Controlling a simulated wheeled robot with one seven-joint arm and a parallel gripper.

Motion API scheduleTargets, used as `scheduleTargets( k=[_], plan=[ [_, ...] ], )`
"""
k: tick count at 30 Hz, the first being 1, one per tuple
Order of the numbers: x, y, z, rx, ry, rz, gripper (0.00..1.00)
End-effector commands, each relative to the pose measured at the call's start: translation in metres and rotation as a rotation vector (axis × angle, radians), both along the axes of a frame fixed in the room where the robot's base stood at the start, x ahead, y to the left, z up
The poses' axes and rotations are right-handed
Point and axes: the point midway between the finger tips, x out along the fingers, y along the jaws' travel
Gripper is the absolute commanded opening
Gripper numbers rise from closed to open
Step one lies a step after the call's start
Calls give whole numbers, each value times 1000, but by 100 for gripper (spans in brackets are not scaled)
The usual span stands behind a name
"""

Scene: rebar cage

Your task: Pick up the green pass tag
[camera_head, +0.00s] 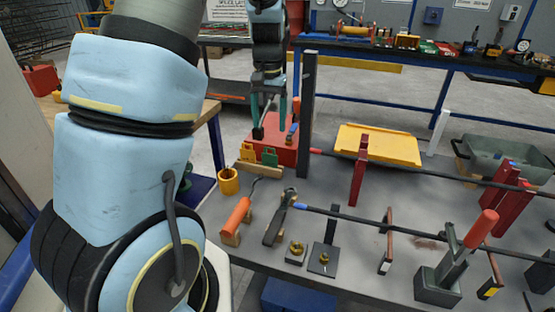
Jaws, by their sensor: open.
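The green pass tag (269,158) stands at the back left of the grey table, beside a yellow tag (247,153). Both tags appear to stand in a low wooden block (259,171). My gripper (271,130) points down, its fingers apart and empty. In the picture it is just above the green tag and in front of a red box. How far it is from the tag in depth I cannot tell.
A red box (287,151) stands behind the tags. A dark upright post (308,105) is close to the right of my gripper. A yellow cup (228,181) and an orange-handled tool (237,215) are nearer. Rebar bars (375,222) cross the table at the right.

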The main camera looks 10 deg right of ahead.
Motion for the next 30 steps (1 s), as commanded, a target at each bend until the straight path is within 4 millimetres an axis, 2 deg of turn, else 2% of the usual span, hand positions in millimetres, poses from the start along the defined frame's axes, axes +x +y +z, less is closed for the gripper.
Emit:
scheduleTargets(
  k=[6,14,24,30],
  plan=[
    [-1,1,-34,2,4,2,78],
    [-1,1,-53,2,4,2,78],
    [1,0,-95,2,4,2,78],
    [1,0,-101,0,0,1,78]
  ],
)
